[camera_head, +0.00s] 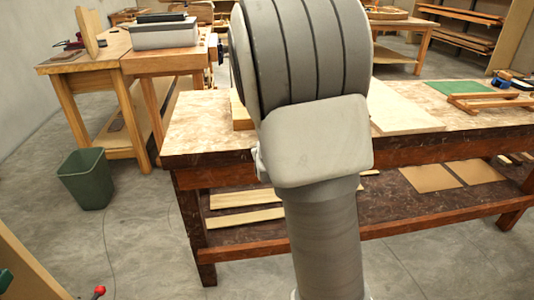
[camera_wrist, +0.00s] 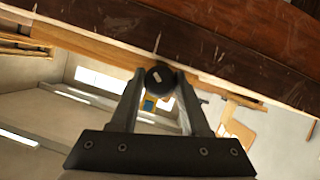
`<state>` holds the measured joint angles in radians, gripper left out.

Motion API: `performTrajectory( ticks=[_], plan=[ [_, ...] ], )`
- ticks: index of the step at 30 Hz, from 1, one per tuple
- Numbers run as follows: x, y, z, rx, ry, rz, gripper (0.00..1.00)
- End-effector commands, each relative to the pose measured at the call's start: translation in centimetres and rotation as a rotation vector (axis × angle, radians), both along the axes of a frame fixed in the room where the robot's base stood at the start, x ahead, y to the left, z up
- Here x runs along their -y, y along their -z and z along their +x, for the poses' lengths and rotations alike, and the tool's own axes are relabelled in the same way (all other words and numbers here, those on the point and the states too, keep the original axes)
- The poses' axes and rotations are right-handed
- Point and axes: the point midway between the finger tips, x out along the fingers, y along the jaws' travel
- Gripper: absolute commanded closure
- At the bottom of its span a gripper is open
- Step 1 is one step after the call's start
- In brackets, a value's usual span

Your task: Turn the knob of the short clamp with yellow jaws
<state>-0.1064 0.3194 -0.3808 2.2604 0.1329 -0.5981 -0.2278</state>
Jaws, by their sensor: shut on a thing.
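In the wrist view, my gripper (camera_wrist: 160,80) has its two fingers on either side of a round black knob (camera_wrist: 158,76). The fingers are shut on the knob, which has a small pale mark on its face. The knob sits close to a dark brown wooden edge (camera_wrist: 210,48). A small yellow and blue patch (camera_wrist: 150,103) shows between the fingers; I cannot tell whether it belongs to the clamp. The rest of the clamp, with its yellow jaws, is not clearly visible. In the head view my arm hides the gripper and the knob.
A workbench (camera_head: 200,122) with a dark frame stands ahead, with a pale board (camera_head: 400,108) on top. Wooden pieces (camera_head: 490,102) and a green mat (camera_head: 459,88) lie at its right. A green bin (camera_head: 86,178) stands on the floor at left. Another bench (camera_head: 75,65) stands behind it.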

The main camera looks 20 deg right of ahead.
Motion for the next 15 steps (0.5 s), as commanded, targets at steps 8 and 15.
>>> performTrajectory(
  ticks=[8, 15],
  plan=[
    [0.47, 0.05, 0.01, 0.080, 0.004, 0.245, 1.00],
    [0.47, -0.34, -0.02, 0.139, 0.003, 0.463, 1.00]
  ],
)
